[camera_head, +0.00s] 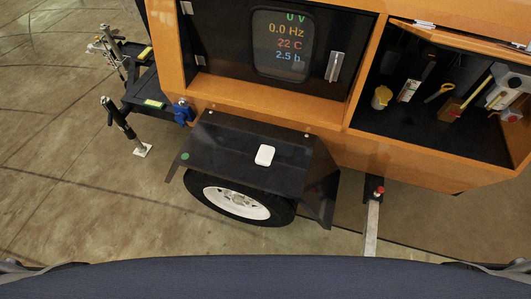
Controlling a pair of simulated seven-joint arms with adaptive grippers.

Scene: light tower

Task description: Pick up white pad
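A small white pad (265,155) with rounded corners lies flat on the black fender (225,145) above the wheel of the orange light tower. It lies right of the middle of the fender's top, and nothing touches or covers it. Neither gripper shows clearly. Only grey parts of my arms show at the bottom left and bottom right corners, far from the pad.
The wheel (238,202) sits below the fender. A red-tipped post (379,191) stands to the right. An open compartment at right holds a yellow cup (381,97) and several tools. A jack (120,120) stands at left. The concrete floor in front is mostly clear.

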